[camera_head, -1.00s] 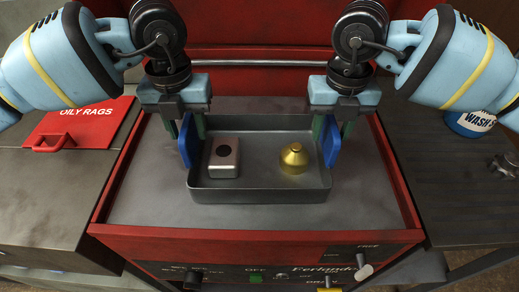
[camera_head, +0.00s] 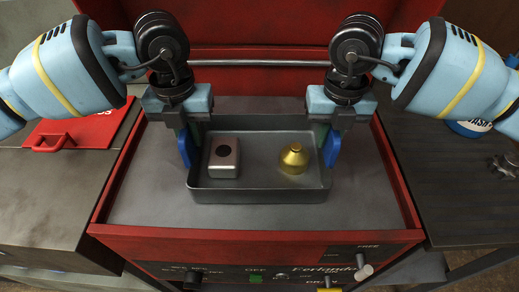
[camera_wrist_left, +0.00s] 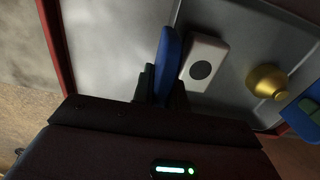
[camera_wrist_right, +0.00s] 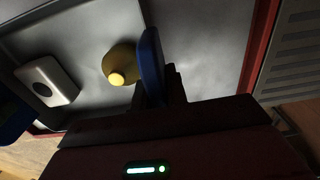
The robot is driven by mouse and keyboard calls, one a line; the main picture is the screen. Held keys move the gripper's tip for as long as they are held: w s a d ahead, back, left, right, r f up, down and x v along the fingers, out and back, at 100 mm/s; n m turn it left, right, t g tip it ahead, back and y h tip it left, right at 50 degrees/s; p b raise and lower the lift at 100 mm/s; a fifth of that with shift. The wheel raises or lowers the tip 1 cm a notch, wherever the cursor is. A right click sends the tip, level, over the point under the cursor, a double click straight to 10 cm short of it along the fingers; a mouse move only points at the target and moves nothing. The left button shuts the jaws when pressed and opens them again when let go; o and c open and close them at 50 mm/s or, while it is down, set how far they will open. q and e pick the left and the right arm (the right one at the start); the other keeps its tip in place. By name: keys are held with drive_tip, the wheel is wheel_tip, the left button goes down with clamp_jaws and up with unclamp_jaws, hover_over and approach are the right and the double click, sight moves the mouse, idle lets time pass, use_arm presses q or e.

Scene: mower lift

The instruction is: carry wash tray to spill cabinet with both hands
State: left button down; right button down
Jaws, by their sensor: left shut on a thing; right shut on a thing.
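The grey wash tray (camera_head: 258,196) sits on the grey top of a red cabinet-like washer, in the middle of the head view. It holds a silver box with a dark round spot (camera_head: 224,158) at the left and a brass domed part (camera_head: 294,158) at the right. My left gripper (camera_head: 187,140) is shut on the blue handle (camera_head: 184,150) at the tray's left end. My right gripper (camera_head: 334,138) is shut on the blue handle (camera_head: 331,148) at its right end. Both wrist views show a blue handle (camera_wrist_left: 166,65) at the fingers. The fingertips are partly hidden.
The red washer (camera_head: 260,241) has a raised lid behind the tray and knobs on its front. A red oily-rags lid (camera_head: 75,132) lies on a grey cabinet at the left. A dark bench (camera_head: 460,180) with a blue and white container (camera_head: 468,127) stands at the right.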

use_arm(q)
drive_tip(key=shift+w+r, duration=0.1)
drive_tip(key=shift+r, duration=0.1)
use_arm(e)
drive_tip(key=shift+r, duration=0.2)
